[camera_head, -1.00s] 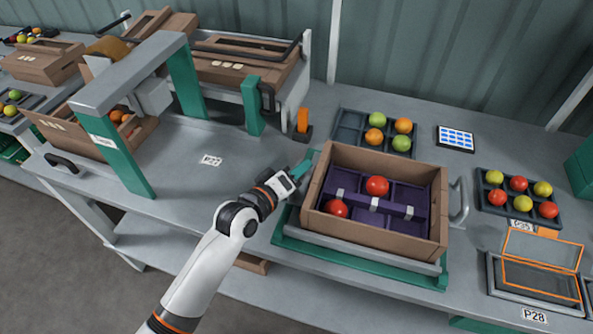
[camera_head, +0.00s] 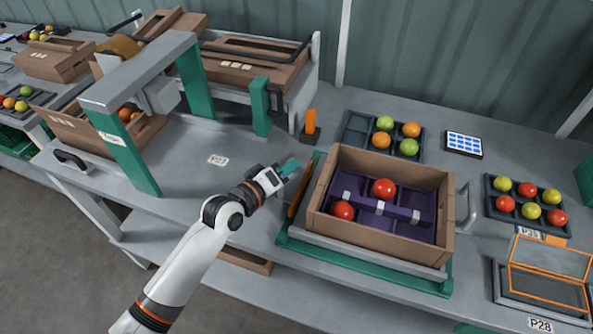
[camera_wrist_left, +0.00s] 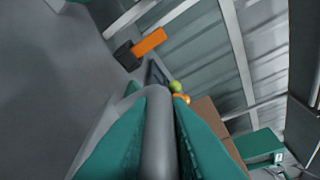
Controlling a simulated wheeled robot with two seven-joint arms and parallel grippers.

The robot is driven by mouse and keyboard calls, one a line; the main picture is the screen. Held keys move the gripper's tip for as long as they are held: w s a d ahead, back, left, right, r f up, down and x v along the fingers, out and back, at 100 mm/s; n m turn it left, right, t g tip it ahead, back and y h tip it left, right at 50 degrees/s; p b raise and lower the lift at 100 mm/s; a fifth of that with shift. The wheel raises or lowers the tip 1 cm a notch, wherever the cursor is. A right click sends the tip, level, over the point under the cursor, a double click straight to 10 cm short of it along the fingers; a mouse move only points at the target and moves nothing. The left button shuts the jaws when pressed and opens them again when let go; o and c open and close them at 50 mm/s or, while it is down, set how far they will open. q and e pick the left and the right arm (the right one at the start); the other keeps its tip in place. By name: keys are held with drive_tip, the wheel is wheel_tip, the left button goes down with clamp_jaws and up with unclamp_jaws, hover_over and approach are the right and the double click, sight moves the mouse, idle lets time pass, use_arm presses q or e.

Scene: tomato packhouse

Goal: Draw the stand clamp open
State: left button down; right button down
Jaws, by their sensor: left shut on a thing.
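A brown carton (camera_head: 385,238) with a purple divided insert (camera_head: 385,206) and two red tomatoes sits on a grey stand (camera_head: 370,258) with a green base (camera_head: 370,273). An orange-brown strip (camera_head: 297,195) stands along the stand's left side, apart from the carton wall. My left gripper (camera_head: 289,167) is just left of this strip. In the left wrist view its green fingers are shut on a grey bar (camera_wrist_left: 158,135), seemingly the clamp's handle. The bar's far end and how it joins the clamp are hidden. My right gripper is not in view.
A black block with an orange upright (camera_head: 310,124) stands behind my gripper. A fruit tray (camera_head: 355,131) lies behind the carton, and a grey handle (camera_head: 466,207) is at its right. A green-legged frame (camera_head: 128,160) stands left.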

use_arm(q)
drive_tip(key=shift+w+a, duration=0.1)
drive_tip(key=shift+a, duration=0.1)
drive_tip(key=c, duration=1.6)
unclamp_jaws()
drive_tip(key=shift+o, duration=1.2)
drive_tip(key=shift+a, duration=0.2)
drive_tip(key=shift+d, duration=0.1)
drive_tip(key=b+v, duration=0.1)
drive_tip(key=v, duration=1.1)
